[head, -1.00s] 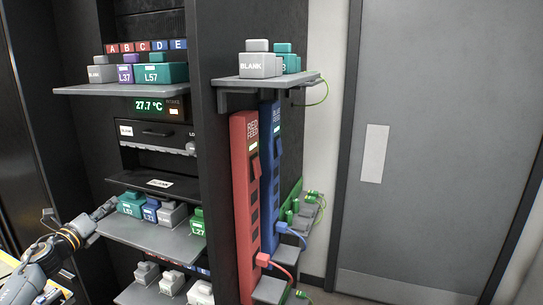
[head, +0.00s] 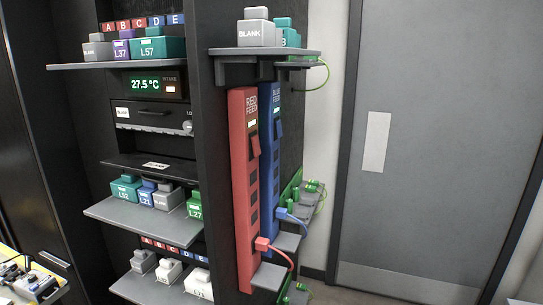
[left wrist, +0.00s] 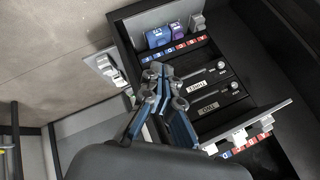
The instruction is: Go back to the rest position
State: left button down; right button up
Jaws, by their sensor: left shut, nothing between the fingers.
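My left gripper (left wrist: 163,88) shows in the left wrist view. Its dark blue fingers are together and hold nothing. The left arm does not show in the head view. My right gripper is in neither view. The black rack (head: 205,190) stands in the left half of the head view.
The upper shelf (head: 120,66), middle shelf (head: 150,222) and lower shelf (head: 150,290) jut from the rack with labelled blocks. A red feed strip (head: 243,190) and a blue feed strip (head: 267,185) stand on its side. A grey door (head: 440,150) is at the right.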

pick_arm(q)
jog(key=s+d+f+n+g, duration=0.2)
jog(key=s+d+f, duration=0.2)
jog(key=s, duration=0.7)
jog(key=s+d+f+n+g+b, duration=0.1)
jog(key=s+f, duration=0.4)
jog(key=s, duration=0.7)
jog(key=s+d+f+n+g+b, duration=0.1)
jog(key=s+d+f+n+g, duration=0.3)
jog(key=s, duration=0.7)
jog(key=d+f, duration=0.1)
jog(key=d, duration=0.1)
jog(key=shift+s+d+h, duration=0.25)
jog(key=shift+d+h, duration=0.05)
jog(key=shift+h, duration=0.1)
jog(key=shift+w+f, duration=0.1)
